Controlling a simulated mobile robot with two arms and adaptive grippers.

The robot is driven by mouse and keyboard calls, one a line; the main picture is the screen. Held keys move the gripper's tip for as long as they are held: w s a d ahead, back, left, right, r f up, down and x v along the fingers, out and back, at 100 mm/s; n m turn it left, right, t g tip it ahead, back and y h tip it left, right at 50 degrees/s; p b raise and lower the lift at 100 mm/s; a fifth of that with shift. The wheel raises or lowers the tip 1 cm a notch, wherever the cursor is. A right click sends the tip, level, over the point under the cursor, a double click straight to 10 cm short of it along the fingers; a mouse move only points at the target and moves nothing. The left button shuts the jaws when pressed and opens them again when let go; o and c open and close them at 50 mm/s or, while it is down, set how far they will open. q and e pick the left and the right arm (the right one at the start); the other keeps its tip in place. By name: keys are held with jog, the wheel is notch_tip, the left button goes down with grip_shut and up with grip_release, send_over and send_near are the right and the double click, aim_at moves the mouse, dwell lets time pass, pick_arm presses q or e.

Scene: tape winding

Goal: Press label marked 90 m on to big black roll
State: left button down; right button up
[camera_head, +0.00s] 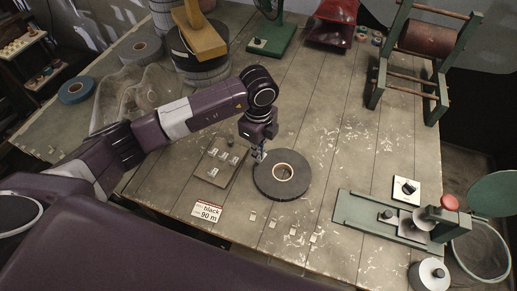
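The big black roll (267,187) lies flat on the table, with a pale core ring around its centre hole. My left gripper (259,156) points down at the roll's upper left edge, close to or touching it. Its fingers are small and dark, so I cannot tell whether they are open or hold a label. Several small whitish labels (224,156) lie on a thin board (209,183) left of the roll. Their print is too small to read. A card (207,211) reading "black" and "90 m" lies at the table's front edge. My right gripper is not in view.
Several small pale pieces (272,224) lie in front of the roll. A green device with a red knob (449,202) stands at right, and a green frame with a brown roller (427,39) behind it. Clear tabletop (335,110) lies behind and right of the roll.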

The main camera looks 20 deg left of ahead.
aim_at(258, 170)
pick_arm(q)
notch_tip(258, 170, down, 4)
jog(key=shift+r+b, duration=0.15)
jog(key=shift+b, duration=1.1)
jog(key=shift+f+b, duration=0.6)
jog(key=shift+f, duration=0.3)
jog(key=shift+f, duration=0.35)
jog(key=c, duration=2.7)
grip_release()
jog(key=o, duration=0.6)
jog(key=shift+o, duration=0.3)
jog(key=o, duration=0.4)
jog(key=shift+c, duration=0.2)
